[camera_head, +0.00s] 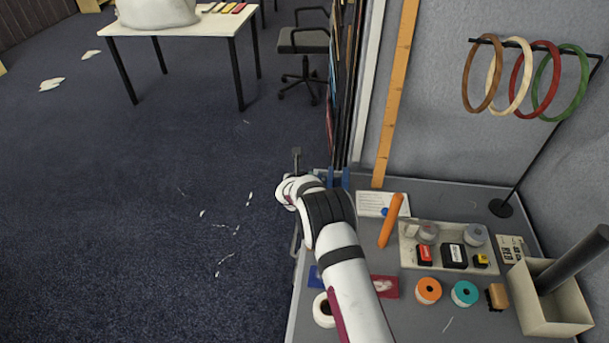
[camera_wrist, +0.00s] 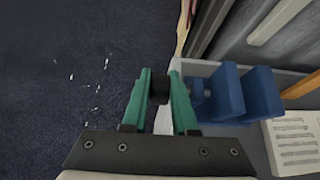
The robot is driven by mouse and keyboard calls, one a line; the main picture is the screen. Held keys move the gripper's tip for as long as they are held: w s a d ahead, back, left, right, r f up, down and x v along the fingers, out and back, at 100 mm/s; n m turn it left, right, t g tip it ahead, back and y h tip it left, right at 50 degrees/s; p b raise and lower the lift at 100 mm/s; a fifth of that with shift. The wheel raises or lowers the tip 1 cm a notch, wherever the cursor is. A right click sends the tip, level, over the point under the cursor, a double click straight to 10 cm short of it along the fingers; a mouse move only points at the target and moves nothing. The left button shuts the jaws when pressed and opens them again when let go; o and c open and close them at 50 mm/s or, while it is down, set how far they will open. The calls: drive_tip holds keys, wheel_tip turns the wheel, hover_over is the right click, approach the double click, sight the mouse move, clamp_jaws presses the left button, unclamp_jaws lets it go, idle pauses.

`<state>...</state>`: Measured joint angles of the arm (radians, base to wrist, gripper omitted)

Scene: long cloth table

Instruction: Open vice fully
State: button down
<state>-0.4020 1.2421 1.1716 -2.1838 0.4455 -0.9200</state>
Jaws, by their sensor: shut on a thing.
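The blue vice (camera_wrist: 230,92) sits at the table's edge in the wrist view, with its two jaws standing side by side and a gap between them. In the head view a bit of the blue vice (camera_head: 338,178) shows just past my wrist. My gripper (camera_wrist: 160,88) has green fingers on both sides of a dark knob-like part of the vice handle (camera_wrist: 159,86), left of the vice. The fingers are shut on it. A screw links the handle side to the near blue jaw. In the head view my arm hides most of the vice and my fingers.
The grey table (camera_head: 462,205) holds tape rolls, an orange cylinder (camera_head: 391,220), a tray (camera_head: 408,252) of small items and a beige box (camera_head: 548,310). A printed card (camera_head: 382,204) lies right of the vice. Open floor lies left of the table edge.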

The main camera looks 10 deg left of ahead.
drive_tip(key=shift+d+g, duration=0.1)
drive_tip(key=shift+g, duration=0.2)
drive_tip(key=c, duration=1)
unclamp_jaws()
drive_tip(key=v, duration=1.5)
drive_tip(key=shift+s+r, duration=0.25)
drive_tip(key=shift+s, duration=0.05)
drive_tip(key=shift+f, duration=0.1)
